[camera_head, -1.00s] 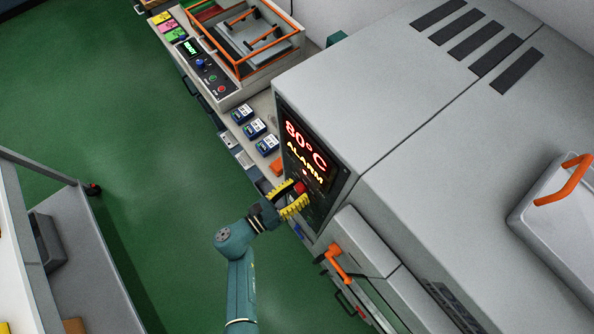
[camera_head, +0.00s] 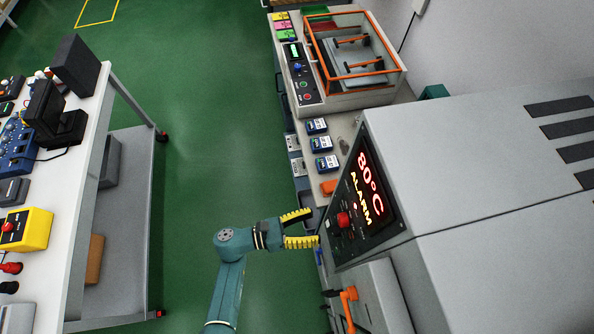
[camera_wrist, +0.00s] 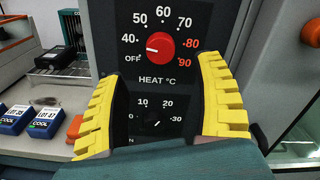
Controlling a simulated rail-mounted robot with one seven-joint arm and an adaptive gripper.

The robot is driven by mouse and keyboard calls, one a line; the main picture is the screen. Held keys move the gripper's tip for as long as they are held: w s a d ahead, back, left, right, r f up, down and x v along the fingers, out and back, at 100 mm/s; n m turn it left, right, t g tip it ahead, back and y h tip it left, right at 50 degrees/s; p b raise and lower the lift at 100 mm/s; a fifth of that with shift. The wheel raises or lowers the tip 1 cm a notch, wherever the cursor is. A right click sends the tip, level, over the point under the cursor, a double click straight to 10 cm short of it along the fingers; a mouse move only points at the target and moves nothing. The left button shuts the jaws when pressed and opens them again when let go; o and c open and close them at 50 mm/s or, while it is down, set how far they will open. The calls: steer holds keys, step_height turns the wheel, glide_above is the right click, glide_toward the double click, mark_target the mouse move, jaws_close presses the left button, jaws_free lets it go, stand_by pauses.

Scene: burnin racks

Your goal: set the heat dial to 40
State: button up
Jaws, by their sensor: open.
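The red heat dial (camera_head: 343,219) is on the dark oven panel (camera_head: 337,239). In the wrist view the heat dial (camera_wrist: 160,46) is ahead of my gripper, near the top. Its white mark points left, between OFF and 40. The display (camera_head: 366,188) reads 80°C ALARM. My gripper (camera_head: 312,226) has yellow ribbed fingers, open and apart, with nothing between them. It stands just left of the panel, off the dial. In the wrist view the fingers of my gripper (camera_wrist: 161,72) flank a smaller black dial (camera_wrist: 152,122) below the heat dial.
An orange handle (camera_head: 348,309) is below the panel. Blue-white boxes (camera_head: 321,144) and a caged shaker unit (camera_head: 350,60) stand on the bench beyond. A white cart (camera_head: 75,150) with devices is at left. Green floor lies open between.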

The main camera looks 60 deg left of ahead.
steer(key=v, duration=0.4)
steer(key=shift+s, duration=0.1)
stand_by(0.4)
